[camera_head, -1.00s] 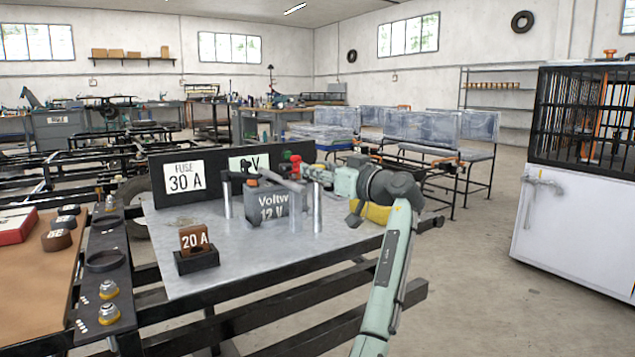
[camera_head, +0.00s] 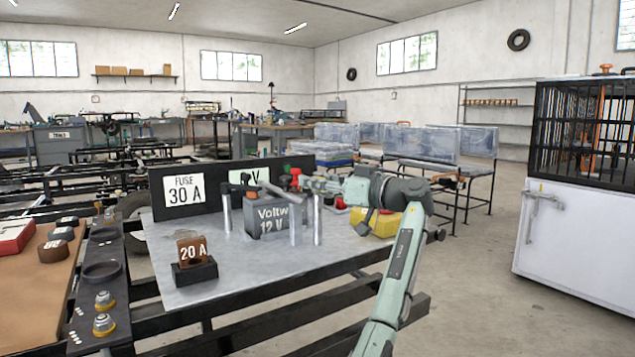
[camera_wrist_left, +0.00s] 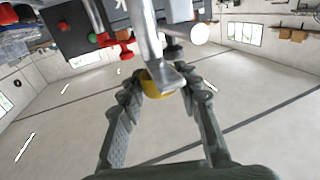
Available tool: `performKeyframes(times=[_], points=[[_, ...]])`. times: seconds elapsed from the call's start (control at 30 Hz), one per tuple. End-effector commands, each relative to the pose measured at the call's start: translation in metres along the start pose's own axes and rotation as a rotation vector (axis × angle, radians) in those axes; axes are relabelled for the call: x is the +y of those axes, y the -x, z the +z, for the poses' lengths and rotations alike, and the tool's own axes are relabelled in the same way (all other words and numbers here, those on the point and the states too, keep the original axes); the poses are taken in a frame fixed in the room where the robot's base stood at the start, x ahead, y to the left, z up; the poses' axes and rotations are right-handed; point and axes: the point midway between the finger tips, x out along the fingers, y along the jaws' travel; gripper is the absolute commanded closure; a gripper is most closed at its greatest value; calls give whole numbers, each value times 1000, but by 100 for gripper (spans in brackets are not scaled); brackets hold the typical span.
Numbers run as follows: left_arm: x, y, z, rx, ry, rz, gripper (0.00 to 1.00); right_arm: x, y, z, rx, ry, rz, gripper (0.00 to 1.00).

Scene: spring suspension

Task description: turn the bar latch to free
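My left gripper (camera_head: 307,183) is at the right post beside the battery, at about the height of the post tops. In the left wrist view its fingers (camera_wrist_left: 163,88) are apart, on either side of the bar's end and a yellow part (camera_wrist_left: 157,84). I cannot tell whether they touch the bar. My right gripper is out of view.
A 20 A fuse block (camera_head: 193,255) stands in a dark holder at the front left. A black panel (camera_head: 214,190) with a 30 A label stands behind the battery. A yellow box (camera_head: 373,224) is at the right of the plate. The plate's front middle is clear.

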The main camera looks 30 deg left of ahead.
Motion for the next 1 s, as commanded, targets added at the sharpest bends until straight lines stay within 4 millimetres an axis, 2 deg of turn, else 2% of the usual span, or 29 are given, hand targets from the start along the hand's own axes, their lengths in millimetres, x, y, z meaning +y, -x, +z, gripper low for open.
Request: performKeyframes(times=[0.03,0.1,0.47,0.57,0.8,1.0], points=[[0,0,0,0,0,-1,58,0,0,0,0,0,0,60],[0,0,0,-1,0,-1,50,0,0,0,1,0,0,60],[0,5,1,-2,-1,1,49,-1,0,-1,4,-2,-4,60],[1,17,1,-3,-1,2,49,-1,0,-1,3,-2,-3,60],[1,68,1,-3,0,3,49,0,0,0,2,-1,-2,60],[1,104,1,-1,-2,2,49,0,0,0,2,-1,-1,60]])
